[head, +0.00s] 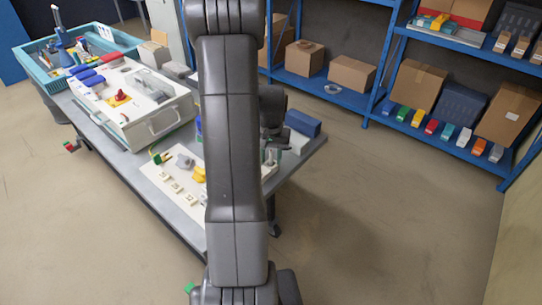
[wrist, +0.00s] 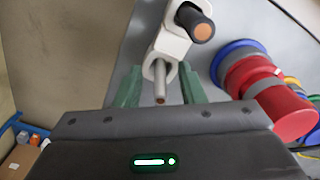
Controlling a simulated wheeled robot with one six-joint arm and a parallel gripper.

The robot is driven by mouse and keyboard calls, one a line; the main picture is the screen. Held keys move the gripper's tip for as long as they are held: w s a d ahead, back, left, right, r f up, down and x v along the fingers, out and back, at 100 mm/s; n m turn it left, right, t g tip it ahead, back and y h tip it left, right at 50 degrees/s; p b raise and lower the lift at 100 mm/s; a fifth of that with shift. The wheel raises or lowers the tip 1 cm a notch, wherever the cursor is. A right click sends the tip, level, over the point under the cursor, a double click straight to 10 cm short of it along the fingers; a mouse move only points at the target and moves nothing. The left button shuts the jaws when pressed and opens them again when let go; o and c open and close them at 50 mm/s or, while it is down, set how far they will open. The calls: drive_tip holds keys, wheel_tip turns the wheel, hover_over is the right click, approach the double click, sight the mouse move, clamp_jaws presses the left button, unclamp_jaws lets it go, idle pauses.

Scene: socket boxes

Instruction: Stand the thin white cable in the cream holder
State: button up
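In the wrist view, the thin white cable (wrist: 160,88) points its copper-coloured end toward the camera. A cream holder (wrist: 172,45) stands around or just behind its lower part; I cannot tell how deep the cable sits in it. My gripper (wrist: 161,88) is open, its green fingers on either side of the thin cable, with gaps visible on both sides. A thicker black cable (wrist: 200,26) with a copper end stands in a cream holder just behind. In the head view my arm hides much of this spot, and the fingertips are not clear.
Red (wrist: 286,108) and blue (wrist: 238,60) round connectors lie close to the right finger. A white board (head: 170,190) with small parts lies on the grey table (head: 180,222). A large white panel box (head: 150,125) stands at the left. Blue shelves (head: 440,140) stand behind.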

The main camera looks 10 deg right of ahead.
drive_tip(key=shift+r, duration=0.1)
wheel_tip(320, 180, up, 21)
drive_tip(key=p, duration=0.5)
drive_tip(key=shift+f, duration=0.2)
